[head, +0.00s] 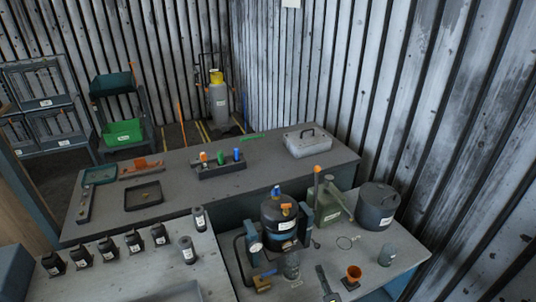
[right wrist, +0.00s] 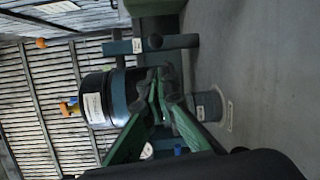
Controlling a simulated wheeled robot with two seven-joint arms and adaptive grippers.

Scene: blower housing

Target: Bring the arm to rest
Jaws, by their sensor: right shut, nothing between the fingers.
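My right gripper (right wrist: 165,84) shows in the right wrist view, its green fingers together at their dark tips, with nothing between them. In that sideways view the dark canister (right wrist: 97,98), with a white label, is left of the fingertips. The fingers overlap its edge in the picture; I cannot tell whether they touch it. The same canister (head: 284,226) stands on the front right bench in the head view, with blue and orange fittings on top. I cannot clearly make out my right gripper in the head view. My left gripper is in neither view.
Several dark bottles (head: 107,248) stand on the left bench. The back bench (head: 270,172) has bare room.

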